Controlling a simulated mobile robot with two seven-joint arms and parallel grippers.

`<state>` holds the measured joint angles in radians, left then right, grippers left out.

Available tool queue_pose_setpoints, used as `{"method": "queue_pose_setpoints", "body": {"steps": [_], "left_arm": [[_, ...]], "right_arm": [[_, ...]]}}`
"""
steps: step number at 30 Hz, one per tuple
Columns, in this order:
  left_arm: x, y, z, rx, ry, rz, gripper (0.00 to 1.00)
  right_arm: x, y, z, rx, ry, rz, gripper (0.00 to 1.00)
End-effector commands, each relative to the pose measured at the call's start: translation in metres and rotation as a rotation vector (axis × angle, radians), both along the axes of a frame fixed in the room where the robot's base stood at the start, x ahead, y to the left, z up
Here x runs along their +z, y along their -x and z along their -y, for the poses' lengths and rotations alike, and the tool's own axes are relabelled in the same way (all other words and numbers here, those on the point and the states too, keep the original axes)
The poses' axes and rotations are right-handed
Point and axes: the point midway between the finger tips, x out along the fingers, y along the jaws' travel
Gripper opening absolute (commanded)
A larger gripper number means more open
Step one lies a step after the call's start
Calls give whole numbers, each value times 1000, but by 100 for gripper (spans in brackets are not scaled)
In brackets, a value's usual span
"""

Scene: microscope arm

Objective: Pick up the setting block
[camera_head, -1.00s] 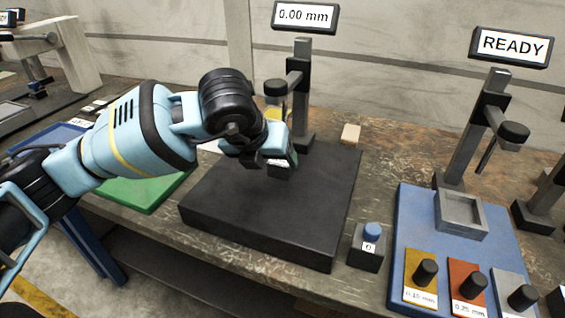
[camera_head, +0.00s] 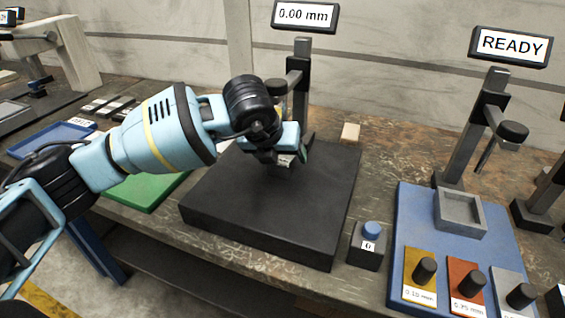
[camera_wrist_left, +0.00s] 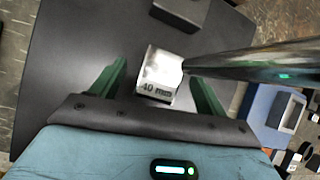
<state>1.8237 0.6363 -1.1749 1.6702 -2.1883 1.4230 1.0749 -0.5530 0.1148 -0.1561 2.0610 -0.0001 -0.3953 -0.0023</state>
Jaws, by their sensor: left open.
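The setting block (camera_wrist_left: 158,76), a small silvery block marked "40 mm", is on the black base plate (camera_head: 250,220) of the 0.00 mm gauge stand. In the left wrist view it lies between the tips of my left gripper's (camera_wrist_left: 160,88) two green fingers, with gaps on both sides. That gripper is open. In the head view my left gripper (camera_head: 287,160) is low over the plate's back part and mostly hides the block (camera_head: 284,161). My right gripper is not in view.
A shiny rod (camera_wrist_left: 250,62) reaches to the block's right edge in the wrist view; contact is unclear. The gauge post (camera_head: 304,100) stands behind. A button box (camera_head: 367,246) and blue mat (camera_head: 405,225) with coloured blocks are right. A green mat (camera_head: 143,190) is left.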

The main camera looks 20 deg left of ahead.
Motion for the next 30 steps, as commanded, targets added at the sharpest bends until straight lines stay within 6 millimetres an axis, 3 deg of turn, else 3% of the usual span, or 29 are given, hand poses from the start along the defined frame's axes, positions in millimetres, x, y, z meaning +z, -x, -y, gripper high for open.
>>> {"method": "queue_pose_setpoints", "body": {"steps": [2, 19, 30], "left_arm": [[0, 0, 0, 0, 0, 0, 73], [0, 0, 0, -1, 1, 0, 0], [3, 0, 1, -2, 3, 4, 0]], "right_arm": [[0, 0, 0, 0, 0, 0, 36], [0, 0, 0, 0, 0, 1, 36], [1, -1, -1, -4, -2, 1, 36]]}}
